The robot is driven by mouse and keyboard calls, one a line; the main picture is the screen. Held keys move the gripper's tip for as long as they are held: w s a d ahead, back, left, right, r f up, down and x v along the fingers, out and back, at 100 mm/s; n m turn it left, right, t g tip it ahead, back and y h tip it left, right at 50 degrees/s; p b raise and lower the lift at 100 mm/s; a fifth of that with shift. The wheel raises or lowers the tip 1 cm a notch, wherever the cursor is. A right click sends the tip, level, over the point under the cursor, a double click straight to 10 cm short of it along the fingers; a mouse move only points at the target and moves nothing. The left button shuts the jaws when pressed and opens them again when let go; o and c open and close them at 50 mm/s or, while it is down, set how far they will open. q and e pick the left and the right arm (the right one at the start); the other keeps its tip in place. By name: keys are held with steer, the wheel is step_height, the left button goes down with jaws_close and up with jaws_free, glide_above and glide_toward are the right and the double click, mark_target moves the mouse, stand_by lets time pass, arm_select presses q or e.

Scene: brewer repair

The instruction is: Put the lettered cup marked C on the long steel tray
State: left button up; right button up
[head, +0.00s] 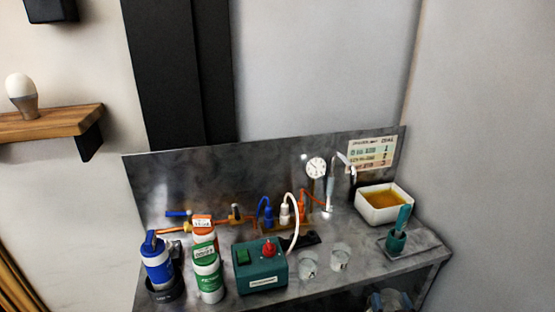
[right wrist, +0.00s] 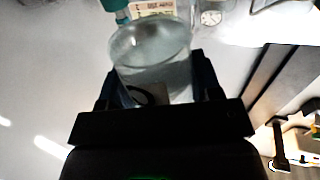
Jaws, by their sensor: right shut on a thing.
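My right gripper (head: 391,300) is at the bottom edge of the head view, in front of the bench's front edge. It is shut on a clear cup, which fills the middle of the right wrist view (right wrist: 152,60) between the fingers (right wrist: 155,85). A dark mark shows low on this cup, but I cannot read its letter. Two more clear cups stand on the bench: a left one (head: 308,266) and a right one (head: 341,258); their dark letters are too small to read surely. My left gripper is out of view.
The steel bench (head: 325,290) carries a green box (head: 262,274) with a red knob, a green-white canister (head: 208,276), a blue-white canister (head: 158,262), a white bin (head: 383,205) of amber liquid and a teal-handled tool (head: 398,238). A gauge (head: 316,168) stands behind.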

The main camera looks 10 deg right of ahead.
steer(key=shift+a+f, duration=0.15)
steer(key=w+a+r+n+y, duration=0.3)
steer(key=w+a+r+y, duration=0.1)
steer(key=a+r, duration=0.9)
steer(key=s+d+f+m+h, duration=0.1)
steer(key=d+f, duration=0.3)
steer(key=s+d+f+h, duration=0.1)
steer(key=d+f, duration=0.3)
steer(key=s+d+f+m+h, duration=0.1)
steer(key=d+f, duration=0.3)
steer(key=shift+s+d+f+m, duration=0.3)
steer(key=shift+s+f, duration=0.1)
steer(key=shift+s+d+f+h, duration=0.1)
steer(key=shift+d+f+h, duration=0.05)
steer(key=shift+d+h, duration=0.2)
steer(key=shift+r, duration=0.25)
